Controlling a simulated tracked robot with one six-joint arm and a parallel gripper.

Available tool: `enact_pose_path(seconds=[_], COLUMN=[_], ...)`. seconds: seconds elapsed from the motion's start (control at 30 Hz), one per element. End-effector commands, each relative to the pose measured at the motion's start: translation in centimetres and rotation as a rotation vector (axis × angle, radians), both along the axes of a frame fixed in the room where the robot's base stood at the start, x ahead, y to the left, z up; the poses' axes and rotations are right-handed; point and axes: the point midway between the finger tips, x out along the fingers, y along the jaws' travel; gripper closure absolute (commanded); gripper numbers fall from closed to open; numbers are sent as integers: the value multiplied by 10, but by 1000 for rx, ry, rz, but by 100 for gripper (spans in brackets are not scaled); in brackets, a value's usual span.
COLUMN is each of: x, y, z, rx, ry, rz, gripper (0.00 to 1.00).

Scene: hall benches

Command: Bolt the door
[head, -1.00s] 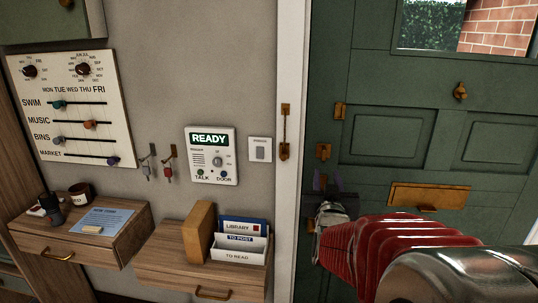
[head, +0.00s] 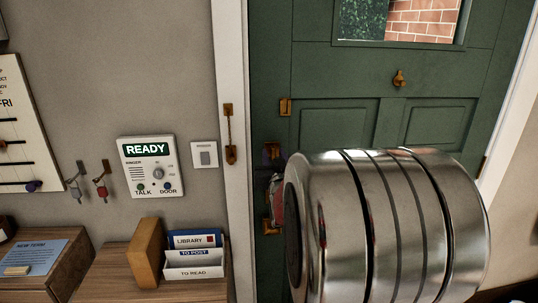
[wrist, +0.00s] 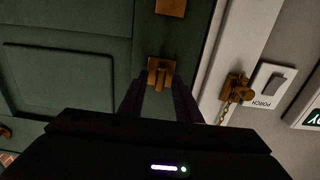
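The green door (head: 430,62) is closed in its white frame. A brass turn piece on a square plate (wrist: 160,72) sits on the door near its frame edge; I take it for the bolt. In the wrist view, which looks upside down, my gripper (wrist: 159,82) has its two dark fingers apart, one on each side of this piece. I cannot tell whether they touch it. In the head view my gripper (head: 271,162) shows only in part at the door's edge, with my metal arm link hiding much of it and the lower door.
A brass fitting with a chain (wrist: 236,90) hangs on the frame close beside my gripper, near the porch switch (wrist: 272,80). Another brass fitting (head: 285,107) is higher on the door. The READY panel (head: 151,166) and letter rack (head: 194,262) are to the left.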

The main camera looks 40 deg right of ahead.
Motion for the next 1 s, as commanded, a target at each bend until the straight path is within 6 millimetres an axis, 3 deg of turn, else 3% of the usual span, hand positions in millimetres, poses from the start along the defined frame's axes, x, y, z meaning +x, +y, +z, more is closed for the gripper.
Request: enact_pose_path(seconds=[0.33, 0.77, 1.0], x=[1, 1, 0], y=[-2, -2, -2], z=[0, 0, 0], rx=[1, -1, -2], ry=[1, 1, 1], rz=[0, -1, -1], gripper=[70, 100, 100])
